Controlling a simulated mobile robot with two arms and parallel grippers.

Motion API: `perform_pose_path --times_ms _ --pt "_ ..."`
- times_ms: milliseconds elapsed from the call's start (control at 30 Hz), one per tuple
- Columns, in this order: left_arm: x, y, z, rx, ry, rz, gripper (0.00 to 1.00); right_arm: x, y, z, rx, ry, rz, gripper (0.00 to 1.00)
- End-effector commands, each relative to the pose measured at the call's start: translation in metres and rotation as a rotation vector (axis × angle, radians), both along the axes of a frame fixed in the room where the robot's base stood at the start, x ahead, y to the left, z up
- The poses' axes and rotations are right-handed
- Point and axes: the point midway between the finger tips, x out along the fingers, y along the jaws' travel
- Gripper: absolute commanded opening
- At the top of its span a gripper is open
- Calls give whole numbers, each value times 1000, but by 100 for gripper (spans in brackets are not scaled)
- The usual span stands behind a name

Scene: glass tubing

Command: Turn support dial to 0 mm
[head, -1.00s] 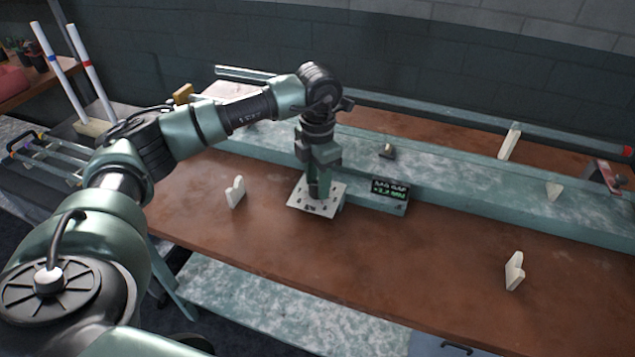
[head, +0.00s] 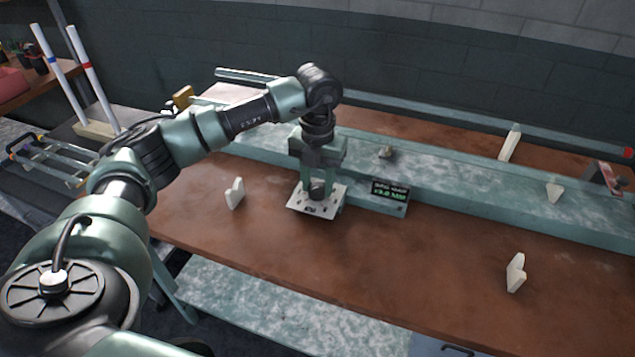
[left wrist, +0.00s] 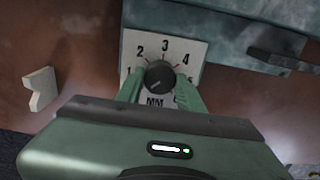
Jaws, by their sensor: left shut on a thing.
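The support dial is a dark round knob (head: 317,190) on a white plate (head: 331,204) on the table, in front of the green beam. In the left wrist view the knob (left wrist: 159,74) sits amid the numbers 2, 3 and 4 at the top, with 1 and 5 partly hidden lower down and "MM" below. Its pointer setting is hard to make out. My left gripper (left wrist: 159,88) points down with one finger on each side of the knob, shut on it. A small display (head: 390,192) with green text stands right of the plate; its reading is too blurred to be sure. My right gripper is out of view.
A cream V-notched support (head: 235,194) stands left of the plate, another (head: 515,272) far to the right. The long green beam (head: 450,182) runs behind. The brown table (head: 420,265) is clear between the plate and the right support.

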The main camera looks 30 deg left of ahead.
Motion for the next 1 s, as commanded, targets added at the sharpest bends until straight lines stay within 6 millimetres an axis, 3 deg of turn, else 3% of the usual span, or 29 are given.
perform_pose_path --times_ms 467,500,567,867,1000 --pt "2 1 3 1 -9 19 0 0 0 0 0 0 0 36" --pt "2 1 3 1 -9 19 43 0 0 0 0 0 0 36" --pt "2 1 3 1 -9 19 59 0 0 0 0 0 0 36" --pt "1 0 1 0 -4 15 59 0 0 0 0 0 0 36" --pt "2 0 11 -1 -5 15 59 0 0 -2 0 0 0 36"
